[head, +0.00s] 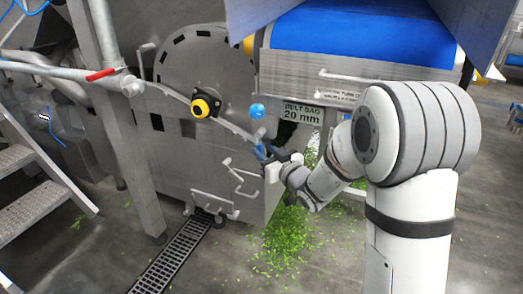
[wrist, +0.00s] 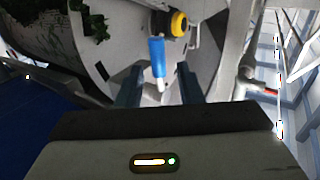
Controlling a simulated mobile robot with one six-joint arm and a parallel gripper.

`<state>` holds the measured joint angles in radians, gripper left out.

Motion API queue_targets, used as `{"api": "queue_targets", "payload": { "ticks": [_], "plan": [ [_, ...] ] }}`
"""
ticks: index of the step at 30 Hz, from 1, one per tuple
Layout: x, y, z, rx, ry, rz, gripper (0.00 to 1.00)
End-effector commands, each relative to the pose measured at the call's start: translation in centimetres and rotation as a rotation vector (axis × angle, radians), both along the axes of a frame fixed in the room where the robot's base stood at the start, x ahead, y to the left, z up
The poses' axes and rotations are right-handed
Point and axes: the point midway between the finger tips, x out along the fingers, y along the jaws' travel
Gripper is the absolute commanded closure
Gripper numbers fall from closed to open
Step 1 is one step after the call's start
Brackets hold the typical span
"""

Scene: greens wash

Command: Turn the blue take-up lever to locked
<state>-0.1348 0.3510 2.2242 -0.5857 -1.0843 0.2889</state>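In the wrist view the blue take-up lever (wrist: 157,58) shows as a short blue handle with a pale end. It appears in the gap between the two dark fingers of my gripper (wrist: 160,84). The gripper is open, with space on both sides of the handle. In the head view a light blue rounded end (head: 257,111), likely the lever's grip, shows left of the belt sag sign. My gripper (head: 263,152) is just below it there, at the machine's side. The lever's pivot and any lock marking cannot be made out.
A black-and-yellow knob (head: 201,106) sits on the round grey plate left of the lever. The sign (head: 303,113) reads "BELT SAG 20 mm". A blue belt (head: 365,35) is above. Rails and brackets stick out nearby. Chopped greens (head: 290,235) lie on the floor.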

Motion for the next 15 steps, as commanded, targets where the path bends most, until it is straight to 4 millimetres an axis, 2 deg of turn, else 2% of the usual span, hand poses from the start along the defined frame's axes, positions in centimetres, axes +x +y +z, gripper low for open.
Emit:
{"api": "queue_targets", "payload": {
  "ticks": [6,15],
  "plan": [
    [2.3,1.5,-0.1,-0.001,-0.001,-0.003,0.67],
    [2.9,1.8,0.0,-0.001,0.001,-0.007,0.67]
  ]
}}
